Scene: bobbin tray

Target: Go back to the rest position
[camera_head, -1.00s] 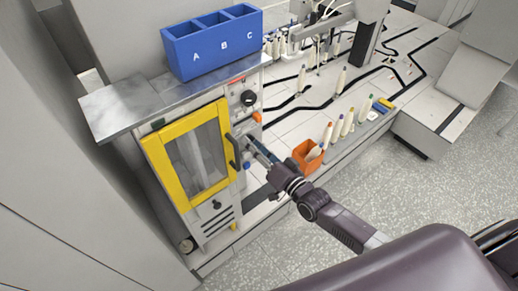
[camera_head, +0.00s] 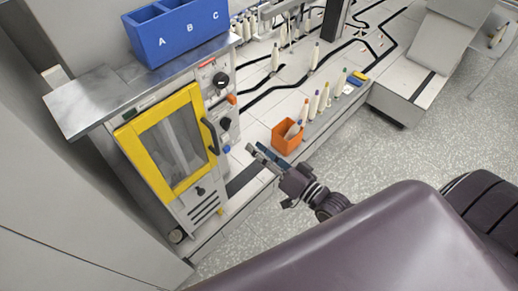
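My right gripper (camera_head: 258,154) is in front of the white surface, between the yellow-framed door (camera_head: 167,143) and the orange box (camera_head: 287,137). Its two fingers point up and left and look apart, with nothing seen between them. It appears clear of the door handle (camera_head: 210,136). The door looks closed. My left gripper does not show in the view.
Open speckled floor (camera_head: 400,160) lies at the right.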

